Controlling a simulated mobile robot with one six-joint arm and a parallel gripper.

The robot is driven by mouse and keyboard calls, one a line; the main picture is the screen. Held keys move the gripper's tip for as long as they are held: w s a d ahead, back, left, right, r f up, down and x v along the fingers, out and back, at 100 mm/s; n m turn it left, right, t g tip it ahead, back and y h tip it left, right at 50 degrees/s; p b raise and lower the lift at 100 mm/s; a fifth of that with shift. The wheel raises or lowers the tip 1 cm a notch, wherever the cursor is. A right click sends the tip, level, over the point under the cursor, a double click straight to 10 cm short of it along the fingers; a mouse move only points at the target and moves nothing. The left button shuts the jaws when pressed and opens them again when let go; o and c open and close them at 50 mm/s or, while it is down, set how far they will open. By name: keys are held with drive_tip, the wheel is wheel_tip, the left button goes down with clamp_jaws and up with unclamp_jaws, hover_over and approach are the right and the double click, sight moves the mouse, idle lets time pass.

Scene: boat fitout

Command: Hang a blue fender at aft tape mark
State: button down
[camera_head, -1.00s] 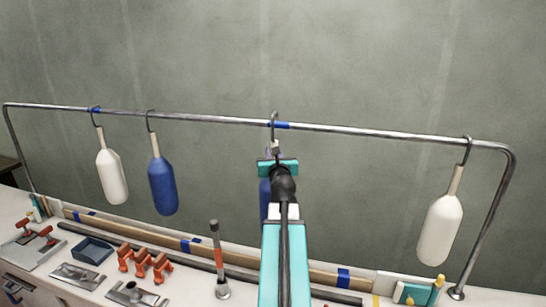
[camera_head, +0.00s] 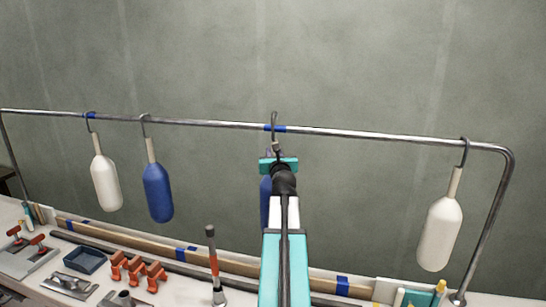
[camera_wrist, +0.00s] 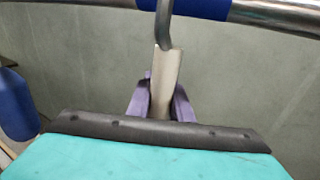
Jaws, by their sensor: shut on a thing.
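My gripper (camera_wrist: 160,108) is shut on the pale neck (camera_wrist: 165,75) of a blue fender (camera_head: 265,200). In the head view my arm hides most of that fender. Its grey hook (camera_head: 274,118) reaches up to the steel rail (camera_head: 370,134) at a blue tape mark (camera_head: 280,129). In the wrist view the hook crosses in front of this tape (camera_wrist: 200,8); whether it rests on the rail cannot be told. Another blue tape mark (camera_head: 90,115) is at the rail's left. A second blue fender (camera_head: 158,192) hangs right of that mark.
White fenders hang at the rail's left (camera_head: 105,185) and right (camera_head: 440,235). The bench below holds a blue tray (camera_head: 85,260), orange clamps (camera_head: 137,270), and an upright tool with an orange band (camera_head: 213,262). The rail between the second blue fender and my gripper is clear.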

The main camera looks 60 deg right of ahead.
drive_tip(key=shift+w+d+f+b, duration=0.1)
drive_tip(key=shift+d+f+b, duration=0.1)
drive_tip(key=shift+f+b, duration=0.45)
drive_tip(key=shift+d+f+b, duration=0.2)
drive_tip(key=shift+f+b, duration=0.15)
drive_tip(key=shift+f, duration=0.5)
drive_tip(key=c, duration=1.5)
unclamp_jaws()
drive_tip(key=shift+f, duration=0.1)
drive_tip(key=shift+a, duration=0.15)
